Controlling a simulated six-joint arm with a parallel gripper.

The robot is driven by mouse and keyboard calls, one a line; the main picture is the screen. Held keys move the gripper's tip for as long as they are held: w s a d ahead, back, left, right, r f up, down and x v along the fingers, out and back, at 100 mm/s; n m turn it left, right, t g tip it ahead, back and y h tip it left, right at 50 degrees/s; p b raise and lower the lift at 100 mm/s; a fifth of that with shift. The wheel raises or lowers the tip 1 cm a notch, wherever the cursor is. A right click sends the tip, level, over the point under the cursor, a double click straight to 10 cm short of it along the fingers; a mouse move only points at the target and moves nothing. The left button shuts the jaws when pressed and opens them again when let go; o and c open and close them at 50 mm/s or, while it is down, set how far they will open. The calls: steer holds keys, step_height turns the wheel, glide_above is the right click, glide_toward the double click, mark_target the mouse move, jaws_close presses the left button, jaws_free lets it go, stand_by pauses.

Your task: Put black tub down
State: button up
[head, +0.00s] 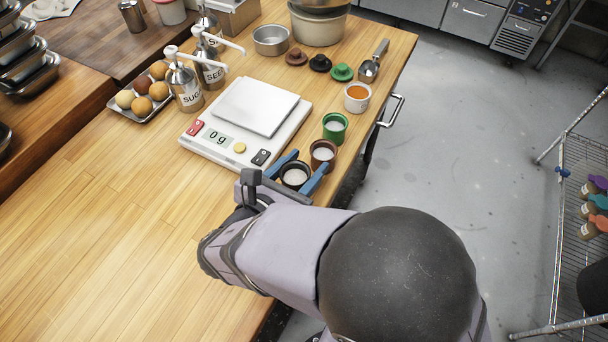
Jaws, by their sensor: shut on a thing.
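The black tub (295,177) is a small round tub with white contents, in the head view near the front edge of the wooden table. My gripper (303,174) has its blue fingers on either side of the tub and is shut on it. The tub looks upright. Its lower part is hidden by the fingers, so I cannot tell whether it touches the table. A brown tub (323,155) with pale contents stands just beyond it, close to the right finger. A green tub (335,128) stands farther back.
A white scale (215,145) reading 0 g stands left of the gripper, its plate (255,106) empty. A bowl of orange contents (357,96), a metal scoop (374,62) and several lids, including a green one (342,72), lie behind. The table (110,200) is clear at left front.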

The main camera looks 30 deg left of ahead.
mark_target(304, 177)
steer(key=shift+f, duration=1.9)
steer(key=shift+f, duration=0.1)
steer(key=o, duration=1.2)
steer(key=shift+c, duration=0.2)
steer(key=shift+s, duration=0.1)
steer(key=b+v, duration=0.1)
steer(key=v, duration=1.1)
steer(key=shift+d, duration=0.1)
